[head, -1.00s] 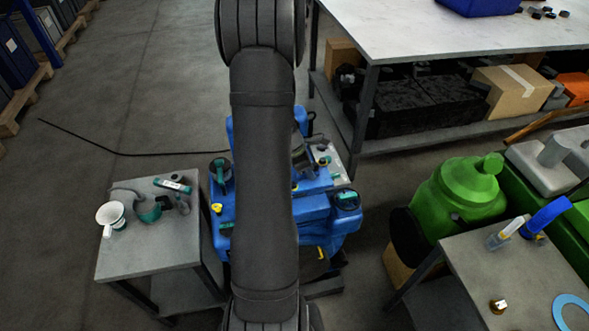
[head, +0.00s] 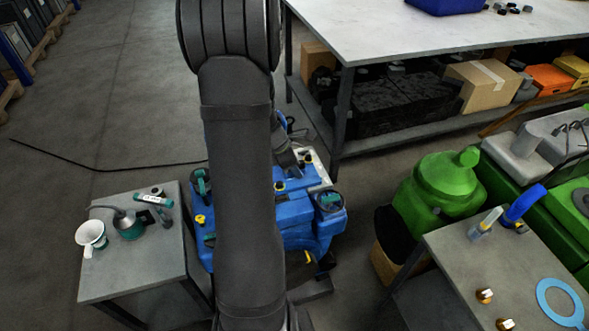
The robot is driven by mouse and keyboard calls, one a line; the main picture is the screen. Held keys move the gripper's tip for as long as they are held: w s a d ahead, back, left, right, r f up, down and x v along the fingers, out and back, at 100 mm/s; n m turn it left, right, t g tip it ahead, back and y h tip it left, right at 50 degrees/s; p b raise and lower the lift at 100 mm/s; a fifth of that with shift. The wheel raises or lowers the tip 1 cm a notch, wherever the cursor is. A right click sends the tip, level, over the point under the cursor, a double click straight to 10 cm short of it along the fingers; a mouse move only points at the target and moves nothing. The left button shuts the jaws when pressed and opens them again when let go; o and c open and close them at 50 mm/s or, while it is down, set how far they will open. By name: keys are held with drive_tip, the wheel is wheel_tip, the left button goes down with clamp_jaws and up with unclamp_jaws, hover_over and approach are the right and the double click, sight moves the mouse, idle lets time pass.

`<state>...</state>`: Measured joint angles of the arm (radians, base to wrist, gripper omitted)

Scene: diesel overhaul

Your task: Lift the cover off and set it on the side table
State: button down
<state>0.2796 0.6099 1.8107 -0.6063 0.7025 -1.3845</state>
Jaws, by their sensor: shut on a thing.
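My arm hangs down the middle of the head view and hides much of the blue engine (head: 296,210). The engine stands on the floor behind it, with dark caps, yellow bits and a pale panel on top. My gripper does not show; the arm covers where its end might be. I cannot single out the cover. A small grey table (head: 140,268) stands left of the engine. It holds a white funnel-like cup (head: 91,235), a teal-and-dark rounded part (head: 131,227) and a teal tube-like item (head: 154,200). Its front part is bare.
A second small table (head: 455,275) at right holds a blue ring (head: 561,300), two brass pieces and bottles. A green tank (head: 440,190) stands behind it. A long workbench (head: 400,40) is at the back. A black cable (head: 105,168) crosses the floor.

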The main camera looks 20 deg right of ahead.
drive_tip(key=shift+r, duration=1.1)
drive_tip(key=w+a+f+m+g+y, duration=0.2)
drive_tip(key=a+f+m, duration=0.3)
drive_tip(key=a+m, duration=0.35)
drive_tip(key=w+a+f+m+g+y, duration=0.25)
drive_tip(key=a+f+m, duration=0.25)
drive_tip(key=a+m, duration=0.35)
drive_tip(key=s+a+f+n+t+h, duration=0.15)
drive_tip(key=s+a+n, duration=0.3)
drive_tip(key=a, duration=0.55)
drive_tip(key=s+a+f+n+h, duration=0.2)
drive_tip(key=s+a+n, duration=0.3)
drive_tip(key=a, duration=0.4)
drive_tip(key=s+a+r+n+t+h, duration=0.1)
drive_tip(key=s+a+n+t, duration=0.15)
drive_tip(key=a+n, duration=0.95)
drive_tip(key=shift+w+a+f+m+t, duration=0.1)
drive_tip(key=shift+a+f+m, duration=0.6)
drive_tip(key=shift+f, duration=0.25)
drive_tip(key=shift+w+a+f+m+t, duration=0.1)
drive_tip(key=shift+a+f+m, duration=0.55)
drive_tip(key=shift+f+m, duration=0.2)
drive_tip(key=shift+w+a+f+m+t, duration=0.1)
drive_tip(key=shift+a+f+m, duration=0.6)
drive_tip(key=shift+f, duration=0.3)
